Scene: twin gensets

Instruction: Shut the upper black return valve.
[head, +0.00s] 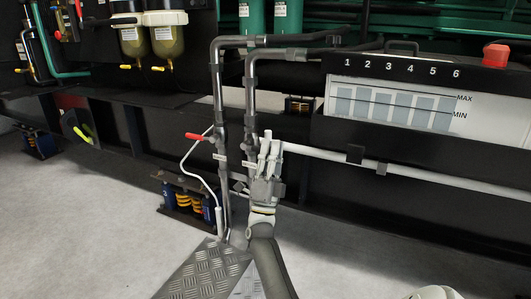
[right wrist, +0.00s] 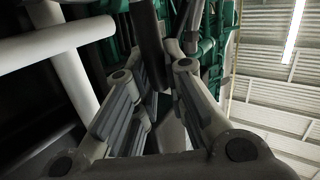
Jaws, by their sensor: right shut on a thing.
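Two dark return pipes with elbows stand upright side by side in the head view. The left pipe (head: 218,85) carries a valve with a red lever (head: 198,136) pointing left. The right pipe (head: 250,95) has a valve body (head: 247,147) at about the same height. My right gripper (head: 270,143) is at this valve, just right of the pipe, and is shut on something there. The fingers hide the handle, so I cannot tell its angle. In the right wrist view a dark bar (right wrist: 150,45) runs between the fingers (right wrist: 155,78).
A white horizontal pipe (head: 330,155) runs right from beside the gripper. A numbered level panel (head: 390,105) is above it. A white hose (head: 190,165) and a spring mount (head: 185,198) are left and below. Tread plate (head: 210,270) lies in front; grey floor is open at left.

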